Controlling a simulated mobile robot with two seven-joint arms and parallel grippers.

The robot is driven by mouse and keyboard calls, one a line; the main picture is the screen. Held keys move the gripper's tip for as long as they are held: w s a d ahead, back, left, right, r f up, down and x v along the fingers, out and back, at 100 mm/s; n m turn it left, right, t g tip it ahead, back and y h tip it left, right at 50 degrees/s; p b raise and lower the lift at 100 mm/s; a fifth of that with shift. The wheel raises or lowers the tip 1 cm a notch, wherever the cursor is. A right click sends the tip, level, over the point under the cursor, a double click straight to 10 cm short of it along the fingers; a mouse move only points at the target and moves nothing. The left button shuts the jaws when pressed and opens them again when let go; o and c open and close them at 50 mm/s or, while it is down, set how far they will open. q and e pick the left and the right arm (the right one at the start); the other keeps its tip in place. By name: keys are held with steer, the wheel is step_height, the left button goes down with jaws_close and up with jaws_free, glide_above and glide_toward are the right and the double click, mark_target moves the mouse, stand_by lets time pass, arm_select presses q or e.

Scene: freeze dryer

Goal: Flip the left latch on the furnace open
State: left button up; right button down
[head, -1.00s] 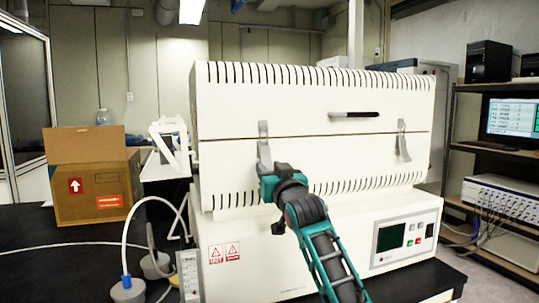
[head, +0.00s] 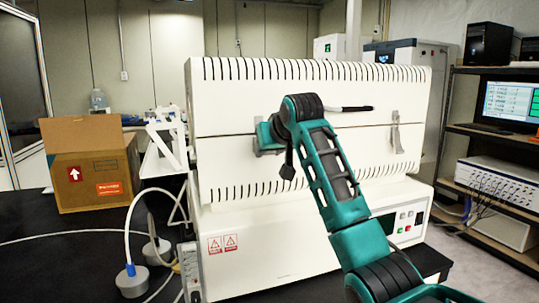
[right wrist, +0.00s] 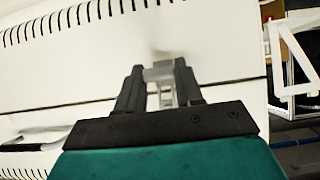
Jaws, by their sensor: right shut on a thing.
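The white furnace (head: 300,195) stands on the dark bench, with a seam between its upper and lower halves. My right gripper (head: 262,142) is at the left of the furnace front, level with the seam. It is shut on the left latch, which shows as a grey metal piece (right wrist: 163,85) between the black fingers (right wrist: 160,92) in the right wrist view. In the head view the gripper hides most of the left latch, so its exact angle is unclear. The right latch (head: 396,132) hangs down across the seam. My left gripper is not in view.
A black handle (head: 350,108) sits on the upper half, just right of my arm. My arm covers part of the control panel (head: 410,220). A cardboard box (head: 92,175) and hoses lie left on the bench. A shelf with a monitor (head: 508,105) stands right.

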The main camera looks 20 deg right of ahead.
steer(key=shift+r+g, duration=0.5)
steer(key=shift+g, duration=0.1)
steer(key=c, duration=0.8)
jaws_free()
steer(key=shift+w, duration=0.1)
steer(key=b+v, duration=0.1)
steer(key=v, duration=1.2)
steer(key=shift+r, duration=0.1)
steer(key=shift+w, duration=0.1)
